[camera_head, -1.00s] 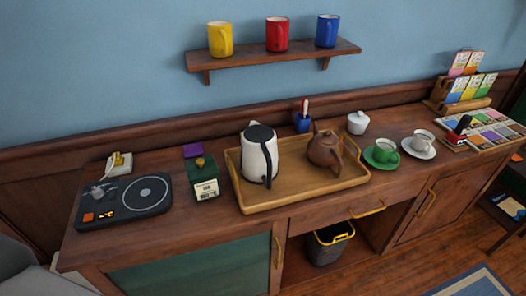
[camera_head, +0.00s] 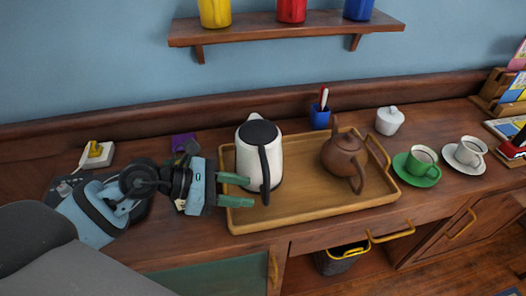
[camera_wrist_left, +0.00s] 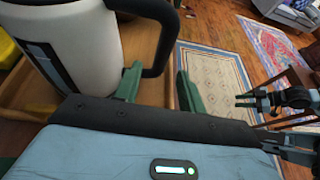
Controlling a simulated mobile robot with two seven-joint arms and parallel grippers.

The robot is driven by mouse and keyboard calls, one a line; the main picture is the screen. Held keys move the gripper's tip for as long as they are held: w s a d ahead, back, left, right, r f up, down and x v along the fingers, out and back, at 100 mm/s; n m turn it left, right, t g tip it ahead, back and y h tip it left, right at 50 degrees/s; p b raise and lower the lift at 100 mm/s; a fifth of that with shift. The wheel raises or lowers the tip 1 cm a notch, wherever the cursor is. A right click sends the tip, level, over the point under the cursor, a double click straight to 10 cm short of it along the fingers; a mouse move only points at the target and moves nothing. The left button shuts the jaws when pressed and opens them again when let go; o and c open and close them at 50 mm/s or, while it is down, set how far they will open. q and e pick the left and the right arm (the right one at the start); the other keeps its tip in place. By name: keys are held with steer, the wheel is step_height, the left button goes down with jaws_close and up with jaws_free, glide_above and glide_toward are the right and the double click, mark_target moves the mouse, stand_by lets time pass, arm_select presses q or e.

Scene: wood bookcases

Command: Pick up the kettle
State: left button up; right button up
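The white kettle (camera_head: 244,160) with a black lid and black handle stands upright on the wooden tray (camera_head: 300,212), left of the brown teapot. My left gripper (camera_head: 250,190) is at the kettle's front left, level with its lower body, with its green fingers apart and pointing right. In the left wrist view the kettle's white body (camera_wrist_left: 85,45) fills the upper left. Its black handle (camera_wrist_left: 160,35) reaches down near the gap between the two green fingers (camera_wrist_left: 158,88). I cannot tell whether they touch it. My right gripper (camera_wrist_left: 275,100) seems to show dark at the right edge there.
The brown teapot (camera_head: 344,155) shares the tray. A blue pen cup (camera_head: 320,117) and a white sugar pot (camera_head: 389,121) stand behind. A green cup (camera_head: 422,160) and a white cup (camera_head: 469,151) stand right. My left arm covers most of the hotplate. A shelf (camera_head: 290,33) hangs above.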

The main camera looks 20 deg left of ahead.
arm_select(q)
steer(key=x, duration=0.2)
steer(key=shift+w+d, duration=0.15)
steer(key=shift+d, duration=0.1)
steer(key=shift+w+d+p, duration=0.1)
steer(key=shift+d+p, duration=0.15)
steer(key=shift+p, duration=0.15)
steer(key=x, duration=0.3)
steer(key=p+x, duration=0.1)
steer(key=shift+w+d+r, duration=0.1)
steer(key=shift+d+r, duration=0.15)
steer(key=shift+d+f, duration=0.1)
steer(key=shift+f, duration=0.05)
jaws_close()
